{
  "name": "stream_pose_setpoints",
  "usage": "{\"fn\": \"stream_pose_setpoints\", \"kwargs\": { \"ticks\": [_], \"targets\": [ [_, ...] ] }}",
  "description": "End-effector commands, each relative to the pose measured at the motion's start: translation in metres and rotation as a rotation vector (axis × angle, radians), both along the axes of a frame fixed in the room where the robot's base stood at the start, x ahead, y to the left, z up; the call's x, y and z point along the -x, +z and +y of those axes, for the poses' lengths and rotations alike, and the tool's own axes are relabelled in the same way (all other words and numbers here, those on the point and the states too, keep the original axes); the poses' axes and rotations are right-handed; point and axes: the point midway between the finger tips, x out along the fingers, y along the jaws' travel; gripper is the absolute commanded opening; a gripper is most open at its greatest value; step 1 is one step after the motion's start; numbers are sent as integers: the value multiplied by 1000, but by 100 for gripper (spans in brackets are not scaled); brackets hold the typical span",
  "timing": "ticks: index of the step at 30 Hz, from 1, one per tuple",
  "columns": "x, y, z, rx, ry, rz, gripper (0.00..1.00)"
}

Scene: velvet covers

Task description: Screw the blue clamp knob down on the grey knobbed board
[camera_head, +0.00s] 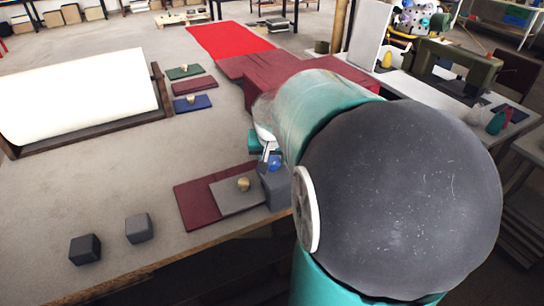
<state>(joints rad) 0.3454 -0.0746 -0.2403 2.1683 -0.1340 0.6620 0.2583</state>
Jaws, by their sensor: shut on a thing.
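The grey knobbed board (228,200) lies flat on a larger maroon board (190,208) near the table's front edge. A small tan knob (243,184) stands on the grey board. The blue clamp knob (274,163) shows just above a dark grey block (277,188) at the board's right end. My gripper (268,153) is at the blue knob and shut on it, mostly hidden behind my large teal and dark arm links. The fingertips and the knob's seat are too small and covered to make out.
Two dark cubes (85,249) (139,228) sit at front left. A white roll (75,98) lies in a wooden cradle at left. Green, maroon and blue knobbed boards (193,104) lie farther back. Red cloth (228,42) and a sewing machine (455,70) stand beyond. The table's middle is clear.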

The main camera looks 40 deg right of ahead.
Motion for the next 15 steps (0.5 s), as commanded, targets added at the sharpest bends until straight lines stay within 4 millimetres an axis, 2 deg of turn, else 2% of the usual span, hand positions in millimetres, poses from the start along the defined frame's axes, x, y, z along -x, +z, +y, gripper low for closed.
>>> {"fn": "stream_pose_setpoints", "kwargs": {
  "ticks": [15],
  "targets": [
    [-3,0,2,2,-415,3,20]
  ]
}}
